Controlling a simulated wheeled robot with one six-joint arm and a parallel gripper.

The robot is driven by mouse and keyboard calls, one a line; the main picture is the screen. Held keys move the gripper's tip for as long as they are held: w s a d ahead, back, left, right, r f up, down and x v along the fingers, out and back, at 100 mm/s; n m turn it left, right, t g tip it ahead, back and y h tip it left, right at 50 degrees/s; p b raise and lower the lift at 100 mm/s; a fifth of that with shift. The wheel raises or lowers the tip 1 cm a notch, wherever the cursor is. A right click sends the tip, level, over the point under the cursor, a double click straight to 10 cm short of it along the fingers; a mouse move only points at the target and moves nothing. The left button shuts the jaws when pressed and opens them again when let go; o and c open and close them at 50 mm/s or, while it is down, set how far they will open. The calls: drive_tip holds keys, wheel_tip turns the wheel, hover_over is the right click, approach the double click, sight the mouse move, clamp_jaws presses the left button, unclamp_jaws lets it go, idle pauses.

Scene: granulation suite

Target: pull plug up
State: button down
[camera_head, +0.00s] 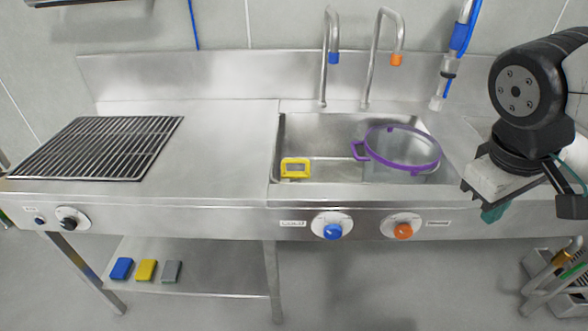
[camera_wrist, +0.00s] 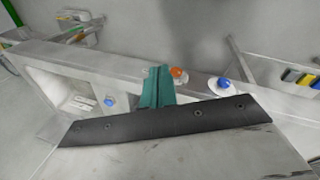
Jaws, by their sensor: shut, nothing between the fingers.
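My gripper (camera_head: 493,213) has teal fingers and is at the right, in front of the steel counter's front edge, apart from the sink. In the wrist view its fingers (camera_wrist: 157,87) are together with nothing between them. The steel sink (camera_head: 345,128) is in the right half of the counter. I cannot make out a plug in either view. A round, see-through piece with a purple rim (camera_head: 440,158) and a handle lies over the right part of the sink and may cover part of the bottom. A yellow-framed item (camera_head: 295,168) is at the sink's front left.
Two curved taps, with blue (camera_head: 333,58) and orange (camera_head: 396,60) ends, rise behind the sink. A hose nozzle (camera_head: 437,102) hangs at right. Blue (camera_head: 333,232) and orange (camera_head: 403,231) knobs jut from the front panel. A black grate (camera_head: 95,148) covers the left; the counter between is clear.

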drive_tip(key=w+a+f+n+t+h, duration=0.1)
drive_tip(key=w+a+n+t+h, duration=0.15)
drive_tip(key=w+n, duration=0.55)
drive_tip(key=w+a+f+n+t+h, duration=0.2)
drive_tip(key=w+a+n+t, duration=0.1)
drive_tip(key=w+n, duration=0.5)
drive_tip(key=w+a+f+n+t+y, duration=0.1)
drive_tip(key=w+a+f+n+y, duration=0.1)
drive_tip(key=a+n, duration=0.3)
drive_tip(key=w+a+f+n+t+y, duration=0.2)
drive_tip(key=a+f+n, duration=0.3)
drive_tip(key=a, duration=0.5)
drive_tip(key=w+a+f+n+t+y, duration=0.2)
drive_tip(key=a+f+n+y, duration=0.1)
drive_tip(key=a+n, duration=0.3)
drive_tip(key=shift+w+a+f+n, duration=0.1)
drive_tip(key=shift+w+a+n, duration=0.05)
drive_tip(key=shift+a, duration=0.5)
drive_tip(key=shift+w+a+f+n, duration=0.1)
drive_tip(key=shift+w+a+n, duration=0.05)
drive_tip(key=shift+a, duration=0.5)
drive_tip(key=shift+w+d, duration=0.1)
drive_tip(key=x, duration=0.9)
drive_tip(key=shift+w, duration=0.4)
drive_tip(key=shift+f, duration=0.1)
